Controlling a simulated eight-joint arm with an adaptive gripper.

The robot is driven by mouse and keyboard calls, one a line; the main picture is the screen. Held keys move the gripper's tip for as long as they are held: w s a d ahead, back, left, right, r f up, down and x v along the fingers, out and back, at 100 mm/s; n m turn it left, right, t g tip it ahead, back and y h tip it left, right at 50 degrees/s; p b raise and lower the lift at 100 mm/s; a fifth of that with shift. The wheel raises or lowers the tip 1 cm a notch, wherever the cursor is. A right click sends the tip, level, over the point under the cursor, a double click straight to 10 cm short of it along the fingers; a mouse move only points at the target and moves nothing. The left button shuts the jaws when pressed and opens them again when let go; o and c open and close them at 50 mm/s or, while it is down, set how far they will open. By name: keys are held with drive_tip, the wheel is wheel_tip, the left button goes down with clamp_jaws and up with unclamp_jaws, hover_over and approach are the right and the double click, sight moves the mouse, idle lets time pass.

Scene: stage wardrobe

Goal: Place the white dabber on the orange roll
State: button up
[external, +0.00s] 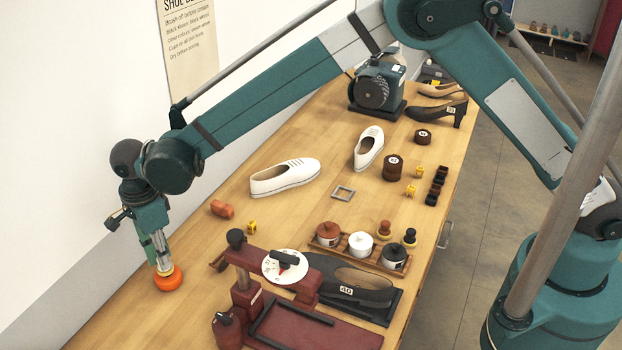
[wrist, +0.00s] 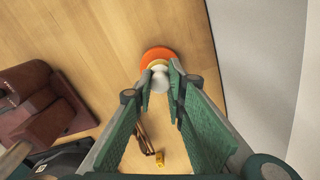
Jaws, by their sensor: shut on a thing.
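My gripper (external: 162,263) is at the far left end of the bench, pointing down with its fingers closed on the white dabber. In the wrist view, the white dabber (wrist: 159,77) shows as a pale knob with a yellowish collar between the fingertips (wrist: 161,84). The round orange roll (external: 168,279) lies flat on the bench directly under the gripper. It also shows just beyond the dabber in the wrist view (wrist: 156,53). The dabber's lower end is over the roll; I cannot tell whether they touch. The fingers hide most of the dabber in the external view.
An orange-brown cylinder (external: 222,209) and a yellow cube (external: 252,227) lie nearby. A dark red stand (external: 247,290) is to the right of the gripper. White shoes (external: 285,178) and a rack of jars (external: 359,249) stand farther along. The wall runs close behind.

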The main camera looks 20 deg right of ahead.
drive_tip(key=shift+f, duration=0.6)
drive_tip(key=shift+f, duration=0.15)
drive_tip(key=o, duration=0.9)
wheel_tip(320, 180, up, 12)
drive_tip(key=shift+r, duration=0.2)
idle(0.5)
idle(0.5)
